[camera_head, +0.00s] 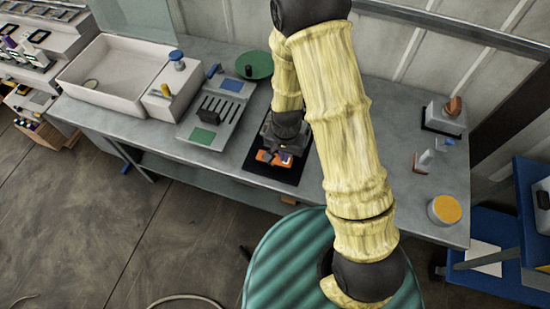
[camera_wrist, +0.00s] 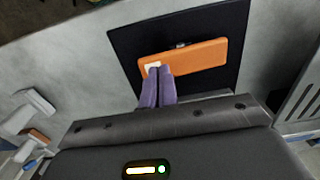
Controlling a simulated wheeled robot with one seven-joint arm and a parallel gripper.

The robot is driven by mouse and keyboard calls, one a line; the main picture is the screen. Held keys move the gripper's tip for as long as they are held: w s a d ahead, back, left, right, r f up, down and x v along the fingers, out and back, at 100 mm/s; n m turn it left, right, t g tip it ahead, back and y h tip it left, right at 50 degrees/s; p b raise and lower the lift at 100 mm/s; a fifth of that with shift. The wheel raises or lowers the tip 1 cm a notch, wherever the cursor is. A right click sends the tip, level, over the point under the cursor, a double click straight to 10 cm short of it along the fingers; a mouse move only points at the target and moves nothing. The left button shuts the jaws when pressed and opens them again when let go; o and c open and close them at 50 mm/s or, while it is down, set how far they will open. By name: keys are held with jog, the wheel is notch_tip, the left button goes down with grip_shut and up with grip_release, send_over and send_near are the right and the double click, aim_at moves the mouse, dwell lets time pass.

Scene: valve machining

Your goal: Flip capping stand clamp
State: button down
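An orange plate (camera_wrist: 185,58) lies on a black square base (camera_wrist: 222,24) on the bench. The plate also shows under my gripper in the head view (camera_head: 272,158). A small white piece (camera_wrist: 153,66) sits at the plate's left end in the wrist view. My gripper (camera_wrist: 157,72) has its purple fingers close together, with tips over that end of the plate by the white piece. I see nothing clearly held between them; contact cannot be told. A small dark metal fitting (camera_wrist: 181,45) is at the plate's far edge. I cannot tell for sure which part is the clamp.
A grey slotted fixture (camera_head: 219,108) with green and blue patches stands left of the base. A white sink (camera_head: 112,75) is further left. Small white brackets (camera_head: 424,160), a black-based device (camera_head: 443,116) and a yellow-topped round container (camera_head: 444,209) stand right, beyond my arm.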

jog(key=shift+f, duration=0.45)
dwell(0.3)
jog(key=shift+r+p, duration=2.7)
jog(key=shift+r, duration=0.85)
jog(key=shift+w+d+r, duration=0.1)
jog(key=shift+r, duration=0.2)
jog(key=s+d+r+n+t, duration=0.1)
jog(key=s+d+r+n, duration=0.1)
jog(key=d+r, duration=0.3)
jog(key=s+d+r+n+t, duration=0.1)
jog(key=s+d+r, duration=0.3)
jog(key=r, duration=0.9)
jog(key=shift+s+d+r+n+t, duration=0.15)
jog(key=shift+d+r+n+t, duration=0.3)
jog(key=shift+d, duration=0.8)
